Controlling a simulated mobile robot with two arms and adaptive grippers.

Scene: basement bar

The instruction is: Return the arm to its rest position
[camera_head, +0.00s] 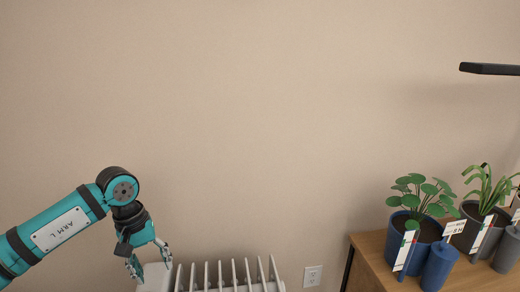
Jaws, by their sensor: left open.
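My left arm (62,228), teal and black, comes in from the lower left of the head view. My left gripper (150,268) points down near the bottom edge, with its fingers apart and nothing seen between them. It is in front of or just above the left end of a white radiator; the exact gap cannot be told. My right gripper is out of view.
The white ribbed radiator (225,284) stands along the beige wall (270,120), with an outlet (312,276) beside it. A wooden table (371,262) at the lower right bears potted plants, including one in a blue pot (428,230). A dark bar (490,69) juts in at upper right.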

